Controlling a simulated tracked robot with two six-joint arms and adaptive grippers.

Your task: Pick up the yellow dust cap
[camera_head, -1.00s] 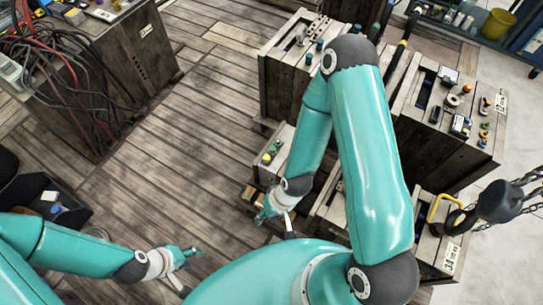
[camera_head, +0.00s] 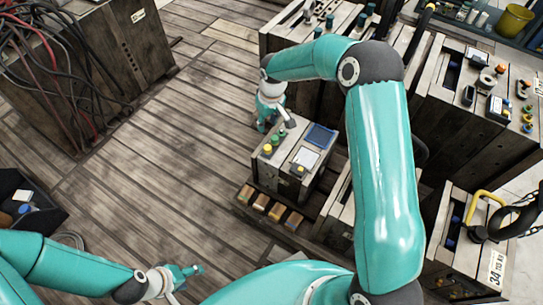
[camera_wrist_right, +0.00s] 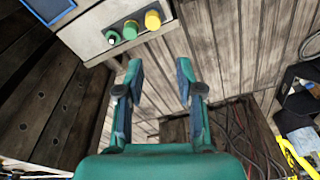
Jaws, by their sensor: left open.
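The yellow dust cap (camera_head: 267,149) stands on the top of a small wooden crate (camera_head: 268,174), at its left front corner. It also shows in the right wrist view (camera_wrist_right: 152,20), at the upper middle. A green cap (camera_wrist_right: 130,29) and a darker cap (camera_wrist_right: 113,37) stand beside it in a row. My right gripper (camera_head: 275,122) is just behind the crate's far left side, apart from the cap. Its fingers are spread and empty in the right wrist view (camera_wrist_right: 159,68). My left gripper (camera_head: 188,272) is open and empty at the lower left, far from the crate.
A blue tablet-like panel (camera_head: 320,136) and a light label lie on the same crate. Several wooden blocks (camera_head: 261,201) lie at its foot. Larger crates (camera_head: 455,125) stand behind and right. A cable-covered cabinet (camera_head: 135,55) is at left. The plank floor between is clear.

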